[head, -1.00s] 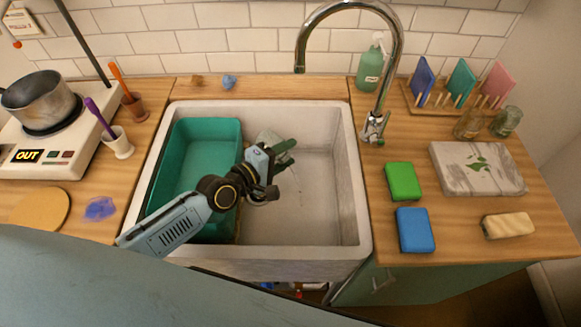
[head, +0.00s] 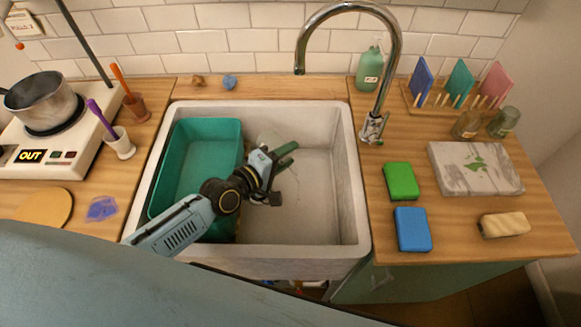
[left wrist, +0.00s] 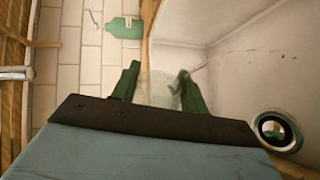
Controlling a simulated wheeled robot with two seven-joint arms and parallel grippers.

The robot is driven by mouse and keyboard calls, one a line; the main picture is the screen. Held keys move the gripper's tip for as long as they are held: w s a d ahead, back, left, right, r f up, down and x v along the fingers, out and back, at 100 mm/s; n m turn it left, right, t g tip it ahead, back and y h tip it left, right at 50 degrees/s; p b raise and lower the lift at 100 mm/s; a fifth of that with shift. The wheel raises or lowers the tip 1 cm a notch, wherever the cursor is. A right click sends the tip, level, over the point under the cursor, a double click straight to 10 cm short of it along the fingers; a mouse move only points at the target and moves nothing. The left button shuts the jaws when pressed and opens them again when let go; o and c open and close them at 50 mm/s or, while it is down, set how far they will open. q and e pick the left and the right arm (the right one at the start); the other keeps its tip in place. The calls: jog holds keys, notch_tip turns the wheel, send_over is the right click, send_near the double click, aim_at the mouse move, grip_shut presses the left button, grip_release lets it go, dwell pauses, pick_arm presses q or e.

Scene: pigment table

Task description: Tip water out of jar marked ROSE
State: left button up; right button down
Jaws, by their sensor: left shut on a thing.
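My left gripper (head: 284,157) is over the white sink, just right of the green tub. It is shut on a clear glass jar (head: 267,138), which shows partly behind the green fingers. In the left wrist view the jar (left wrist: 160,90) sits between the two fingers, pale and see-through. The jar looks tilted; I cannot read any label on it or tell whether water is in it. My right gripper is not in view.
The sink (head: 318,190) holds the green tub (head: 178,205) on its left, with bare basin to the right. The chrome tap (head: 375,125) arches behind. Two other jars (head: 467,124) (head: 504,121) stand on the right counter, near sponges. A hotplate (head: 60,140) with a pot stands left.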

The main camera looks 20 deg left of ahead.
pick_arm(q)
jog(key=shift+d+m+p, duration=0.15)
jog(key=shift+m+p, duration=0.25)
jog(key=shift+m+p, duration=0.3)
jog(key=shift+m, duration=0.2)
jog(key=shift+d+t+y, duration=0.15)
jog(key=shift+t+y, duration=0.15)
